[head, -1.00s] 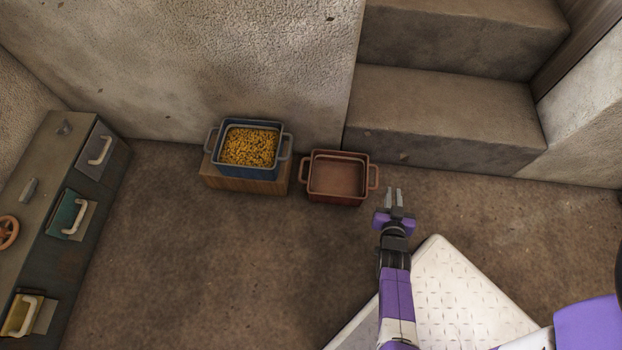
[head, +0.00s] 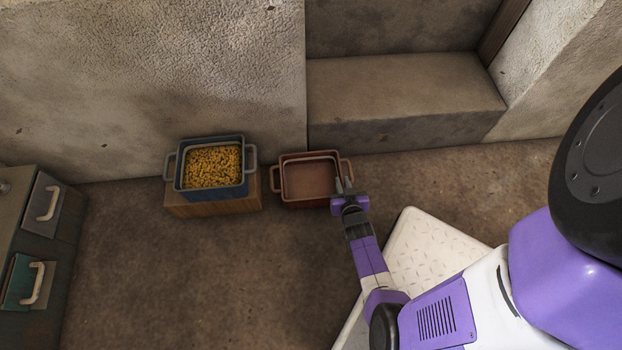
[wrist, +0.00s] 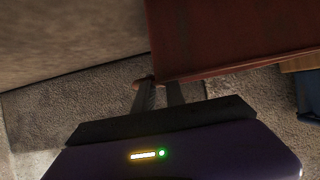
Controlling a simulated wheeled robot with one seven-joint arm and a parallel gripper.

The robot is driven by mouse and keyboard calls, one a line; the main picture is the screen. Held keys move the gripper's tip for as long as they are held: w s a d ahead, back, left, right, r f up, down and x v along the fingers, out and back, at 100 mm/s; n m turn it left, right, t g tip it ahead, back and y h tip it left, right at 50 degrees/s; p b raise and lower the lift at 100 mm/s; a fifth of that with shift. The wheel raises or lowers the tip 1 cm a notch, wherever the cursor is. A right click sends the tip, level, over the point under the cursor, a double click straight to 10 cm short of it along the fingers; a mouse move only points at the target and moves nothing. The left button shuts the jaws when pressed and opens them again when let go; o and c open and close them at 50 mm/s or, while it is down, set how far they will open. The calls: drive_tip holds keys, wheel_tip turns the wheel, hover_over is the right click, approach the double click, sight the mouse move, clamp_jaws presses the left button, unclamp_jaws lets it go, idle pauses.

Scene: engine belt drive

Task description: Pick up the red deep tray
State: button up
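The red deep tray (head: 310,198) sits on the floor in the middle of the head view, upright and empty, with a looped handle at each side. My gripper (head: 344,186) is at its right handle, with two fingers apart. In the wrist view the tray's red wall (wrist: 235,35) fills the upper right, and the fingers (wrist: 159,92) reach its lower left corner, with a gap between them. Part of the handle shows by the left finger. I cannot tell whether the fingers touch it.
A blue pot (head: 212,170) of yellow pieces stands on a wooden block (head: 215,208) just left of the tray. A stone step (head: 400,95) and wall are behind. A cabinet (head: 38,245) with handled drawers stands at the left. The floor in front is clear.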

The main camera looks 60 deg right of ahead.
sight(337, 168)
drive_tip(key=b+x, duration=0.2)
drive_tip(key=x, duration=0.1)
drive_tip(key=shift+w+d+f, duration=0.2)
drive_tip(key=shift+f, duration=0.15)
drive_tip(key=shift+c, duration=0.4)
clamp_jaws()
idle(0.8)
drive_tip(key=shift+r, duration=0.1)
